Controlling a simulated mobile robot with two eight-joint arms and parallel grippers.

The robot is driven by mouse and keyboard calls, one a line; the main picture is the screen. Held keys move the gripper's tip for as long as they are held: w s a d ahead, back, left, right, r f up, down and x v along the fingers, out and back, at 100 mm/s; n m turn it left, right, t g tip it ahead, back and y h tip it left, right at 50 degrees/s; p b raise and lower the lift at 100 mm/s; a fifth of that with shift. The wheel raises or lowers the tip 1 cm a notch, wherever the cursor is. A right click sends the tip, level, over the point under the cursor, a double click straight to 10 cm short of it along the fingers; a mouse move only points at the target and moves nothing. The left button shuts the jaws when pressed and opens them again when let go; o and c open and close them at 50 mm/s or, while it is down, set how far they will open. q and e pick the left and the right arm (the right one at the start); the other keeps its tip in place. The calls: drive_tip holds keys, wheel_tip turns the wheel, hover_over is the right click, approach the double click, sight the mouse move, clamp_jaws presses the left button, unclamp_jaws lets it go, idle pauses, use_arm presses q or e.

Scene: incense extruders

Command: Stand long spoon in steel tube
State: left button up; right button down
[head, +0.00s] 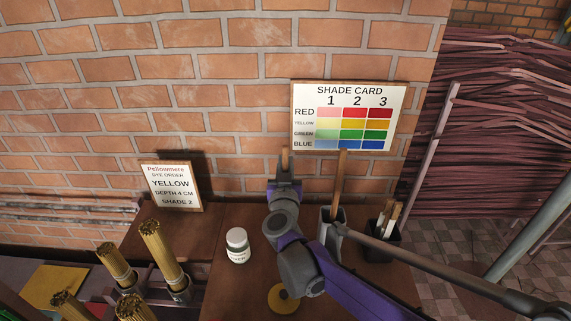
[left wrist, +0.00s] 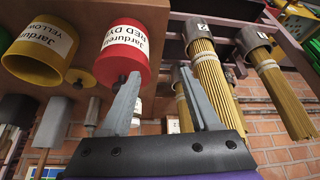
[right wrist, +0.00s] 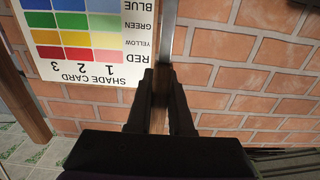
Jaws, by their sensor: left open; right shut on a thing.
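My right gripper (head: 285,183) is shut on a narrow brown handle (head: 284,160), which I take for the long spoon; its tip rises just above the fingers. In the right wrist view, the fingers (right wrist: 160,85) pinch the brown handle, and a grey shaft (right wrist: 168,28) runs on from it. The spoon's far end is hidden.
A dark cup (head: 383,243) holds several sticks. Incense bundles (head: 162,252) stand at left. A shade card (head: 349,116) is at the brick wall. A red dye jar (left wrist: 122,50) is near my left gripper.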

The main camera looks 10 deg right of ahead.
drive_tip(key=shift+f, duration=0.2)
drive_tip(key=c, duration=0.8)
unclamp_jaws()
drive_tip(key=shift+r, duration=0.3)
drive_tip(key=shift+r+p, duration=0.45)
drive_tip(key=shift+p, duration=0.05)
drive_tip(key=s, duration=0.4)
drive_tip(key=s+a+b, duration=0.1)
drive_tip(key=s, duration=0.3)
drive_tip(key=s+a, duration=0.1)
drive_tip(key=s, duration=0.2)
drive_tip(key=shift+s+a+f, duration=0.15)
drive_tip(key=shift+s, duration=0.25)
